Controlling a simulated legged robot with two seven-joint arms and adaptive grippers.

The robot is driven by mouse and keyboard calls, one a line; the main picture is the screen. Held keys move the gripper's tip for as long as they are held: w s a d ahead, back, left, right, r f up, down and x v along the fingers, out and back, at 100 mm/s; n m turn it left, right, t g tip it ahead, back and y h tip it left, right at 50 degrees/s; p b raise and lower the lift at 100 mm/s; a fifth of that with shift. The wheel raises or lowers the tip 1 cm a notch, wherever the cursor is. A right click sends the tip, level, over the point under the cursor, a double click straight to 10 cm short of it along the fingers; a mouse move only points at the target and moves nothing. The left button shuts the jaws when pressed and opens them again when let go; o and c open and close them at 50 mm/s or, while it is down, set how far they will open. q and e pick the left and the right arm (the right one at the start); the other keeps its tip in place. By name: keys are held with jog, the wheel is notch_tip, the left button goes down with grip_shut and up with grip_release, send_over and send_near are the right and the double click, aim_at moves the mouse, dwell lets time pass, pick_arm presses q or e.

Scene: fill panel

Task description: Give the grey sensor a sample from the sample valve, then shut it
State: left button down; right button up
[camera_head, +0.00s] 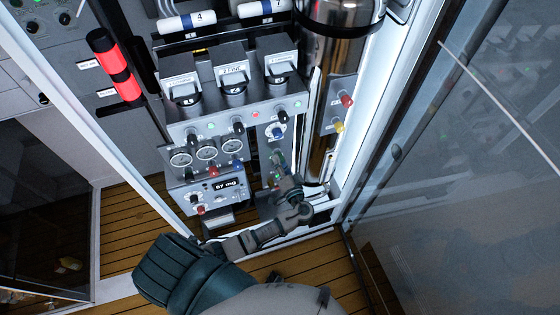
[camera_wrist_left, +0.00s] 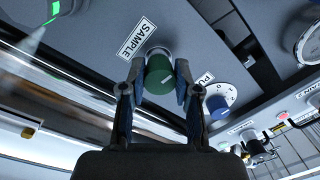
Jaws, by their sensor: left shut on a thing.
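The sample valve is a green knob (camera_wrist_left: 159,74) under a SAMPLE label (camera_wrist_left: 138,37) in the left wrist view. My left gripper (camera_wrist_left: 156,80) has one finger on each side of the knob and is shut on it. In the head view my left gripper (camera_head: 281,172) reaches the lower panel, largely covering the knob. A pale tapered piece with a green-lit part (camera_wrist_left: 58,10) is cut off at the top left of the wrist view; I cannot tell whether it is the grey sensor. My right gripper is not in view.
A blue knob (camera_wrist_left: 217,105) sits right beside the green one, close to a finger. A display (camera_head: 229,185) reading about 67 mg and several gauges (camera_head: 206,152) are left of the gripper. A shiny metal column (camera_head: 322,85) and a glass door (camera_head: 470,160) stand to the right.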

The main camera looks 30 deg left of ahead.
pick_arm(q)
jog(key=m+p, duration=0.1)
jog(key=m, duration=0.3)
jog(key=shift+m+p, duration=0.4)
jog(key=m+p, duration=0.2)
jog(key=m, duration=0.2)
jog(key=shift+r+m+t, duration=0.1)
jog(key=shift+m+t, duration=0.3)
jog(key=m+p, duration=0.3)
jog(key=m, duration=0.2)
jog(key=shift+d+h, duration=0.1)
jog(key=shift+h, duration=0.3)
jog(key=shift+m+p, duration=0.5)
jog(key=shift+m, duration=0.6)
jog(key=shift+s+f+m, duration=0.1)
jog(key=shift+f+m, duration=0.1)
jog(key=shift+m, duration=0.1)
jog(key=shift+f, duration=0.1)
jog(key=c, duration=0.9)
grip_release()
jog(key=shift+o, duration=0.4)
jog(key=shift+d, duration=0.1)
